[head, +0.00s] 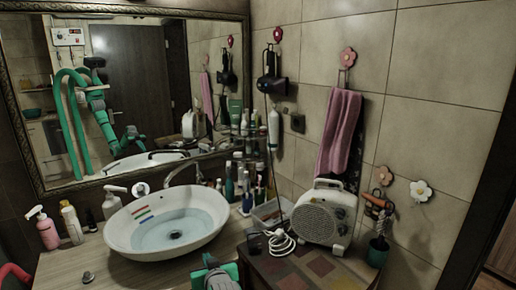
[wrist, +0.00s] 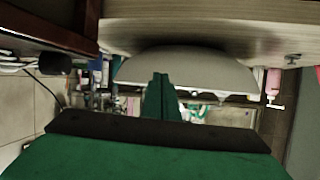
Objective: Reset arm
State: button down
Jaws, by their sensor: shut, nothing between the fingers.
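My gripper (wrist: 160,78) is shut and empty in the wrist view, its green fingers together in front of the white basin. Green parts of my arm show at the bottom edge of the head view, in front of the basin and counter; the fingertips cannot be made out there. The white basin (head: 118,236) stands on the counter, holds water, and has small coloured stripes on its inner wall. In the wrist view the picture is upside down, and the basin (wrist: 190,68) hangs below the counter edge (wrist: 200,32). My gripper looks apart from it.
A white heater (head: 322,217) with a coiled cable stands on a patterned cabinet (head: 300,272) at the right. Bottles and a pink dispenser (head: 46,230) stand left of the basin; several tubes stand behind it. A mirror (head: 130,60), pink towel (head: 339,130) and hair dryer (head: 272,82) hang on the walls.

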jog(key=s+d+f+m+t+h, duration=0.1)
jog(key=s+d+f+m+h, duration=0.1)
jog(key=s+d+f, duration=0.7)
jog(key=s+d+f+m+t+h, duration=0.1)
jog(key=s+d+f, duration=0.1)
jog(key=s+f, duration=1.2)
jog(key=s+d+r, duration=0.2)
jog(key=s+r, duration=0.1)
jog(key=s, duration=0.7)
jog(key=s+d+r+h, duration=0.1)
jog(key=s+r, duration=0.3)
jog(key=s, duration=0.7)
jog(key=s+d+r+t+h, duration=0.1)
jog(key=s+r, duration=0.3)
jog(key=s, duration=0.6)
jog(key=shift+s+d+m, duration=0.2)
jog(key=shift+d+m, duration=0.2)
jog(key=shift+d, duration=0.4)
